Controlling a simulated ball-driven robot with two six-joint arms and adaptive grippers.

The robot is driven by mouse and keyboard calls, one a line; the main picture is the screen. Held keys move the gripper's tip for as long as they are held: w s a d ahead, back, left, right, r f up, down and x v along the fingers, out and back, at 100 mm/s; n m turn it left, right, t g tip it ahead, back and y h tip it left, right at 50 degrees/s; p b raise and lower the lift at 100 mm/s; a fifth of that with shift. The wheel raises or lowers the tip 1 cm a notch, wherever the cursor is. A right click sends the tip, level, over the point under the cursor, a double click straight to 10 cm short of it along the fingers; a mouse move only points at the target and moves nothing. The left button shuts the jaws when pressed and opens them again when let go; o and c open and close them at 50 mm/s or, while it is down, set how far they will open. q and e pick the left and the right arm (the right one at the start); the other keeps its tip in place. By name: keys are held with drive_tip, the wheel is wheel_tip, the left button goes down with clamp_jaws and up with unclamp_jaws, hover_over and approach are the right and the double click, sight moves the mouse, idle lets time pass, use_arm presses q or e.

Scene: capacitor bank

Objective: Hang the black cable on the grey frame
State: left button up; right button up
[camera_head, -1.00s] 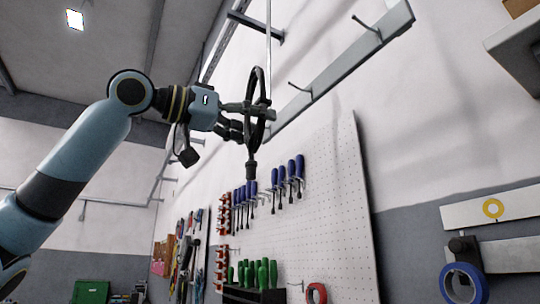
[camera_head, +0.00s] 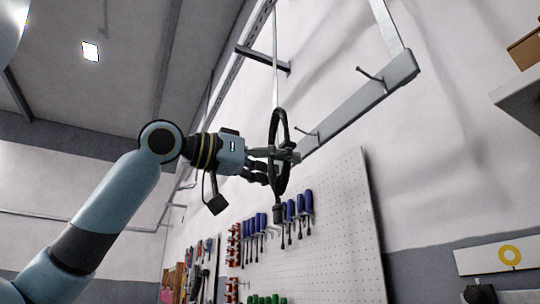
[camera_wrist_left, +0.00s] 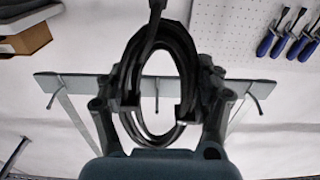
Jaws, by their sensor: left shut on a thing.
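The black cable (camera_head: 276,143) is a coiled loop with a plug hanging at its lower end. My left gripper (camera_head: 277,158) is shut on the coil and holds it up in front of the white wall. In the left wrist view the coil (camera_wrist_left: 187,62) stands between the two fingers of the gripper (camera_wrist_left: 160,105). The grey frame (camera_head: 358,100) is a rail with pegs, up on the wall to the right of the coil. In the left wrist view the frame (camera_wrist_left: 75,84) runs behind the coil, with pegs on both sides. The coil appears apart from the pegs. My right gripper is not in view.
A white pegboard (camera_head: 335,225) with several blue screwdrivers (camera_head: 290,212) is below the frame. A shelf with a cardboard box (camera_head: 527,47) juts out at the upper right. A roll of yellow tape (camera_head: 510,255) is at the lower right.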

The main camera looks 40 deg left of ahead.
use_arm(q)
drive_tip(key=f+p+x, duration=0.1)
drive_tip(key=p+x, duration=0.3)
drive_tip(key=x, duration=0.3)
drive_tip(key=shift+f, duration=0.3)
drive_tip(key=shift+f, duration=0.15)
idle(0.5)
drive_tip(key=shift+d, duration=0.1)
drive_tip(key=o, duration=1.2)
drive_tip(key=shift+o, duration=0.2)
